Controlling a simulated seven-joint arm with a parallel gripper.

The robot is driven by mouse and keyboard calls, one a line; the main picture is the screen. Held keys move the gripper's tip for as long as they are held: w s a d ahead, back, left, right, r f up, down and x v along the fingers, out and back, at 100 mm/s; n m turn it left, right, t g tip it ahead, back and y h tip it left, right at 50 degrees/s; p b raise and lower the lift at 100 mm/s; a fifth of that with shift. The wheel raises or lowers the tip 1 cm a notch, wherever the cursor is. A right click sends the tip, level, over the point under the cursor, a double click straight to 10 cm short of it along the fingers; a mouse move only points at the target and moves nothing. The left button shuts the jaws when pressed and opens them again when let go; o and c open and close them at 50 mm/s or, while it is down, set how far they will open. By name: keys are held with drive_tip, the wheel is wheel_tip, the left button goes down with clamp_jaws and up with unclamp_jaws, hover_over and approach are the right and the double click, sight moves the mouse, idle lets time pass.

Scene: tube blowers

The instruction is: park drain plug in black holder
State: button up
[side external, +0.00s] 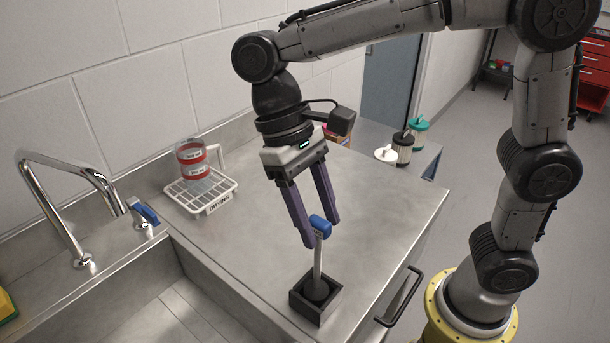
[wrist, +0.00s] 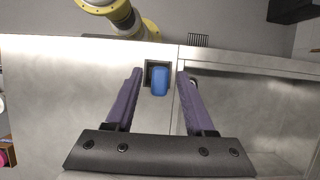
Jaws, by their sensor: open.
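The drain plug has a blue handle (side external: 320,226) on a thin upright shaft, with a dark round base. It stands in the square black holder (side external: 328,304) on the steel counter near the front edge. In the wrist view the blue handle (wrist: 160,81) lies between the finger lines, over the black holder (wrist: 149,68). My gripper (side external: 322,232) is open, its two purple fingers on either side of the handle's top, with nothing visibly clamped. In the wrist view my gripper (wrist: 158,75) shows wide gaps on both sides of the handle.
A sink basin (side external: 165,305) with a chrome faucet (side external: 75,190) is at the left. A white drying rack (side external: 205,198) holds red-banded containers at the back. Lidded cups (side external: 403,147) stand at the far right. The counter (side external: 375,195) around the holder is clear.

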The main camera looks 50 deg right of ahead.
drive_tip(key=v, duration=0.8)
drive_tip(key=s+d+f+t, duration=0.4)
drive_tip(key=s+d+t, duration=0.1)
drive_tip(key=d, duration=0.3)
drive_tip(key=s+d+f+t, duration=0.4)
drive_tip(key=s+d+t, duration=0.1)
drive_tip(key=d, duration=0.4)
drive_tip(key=shift+s+d+f, duration=0.25)
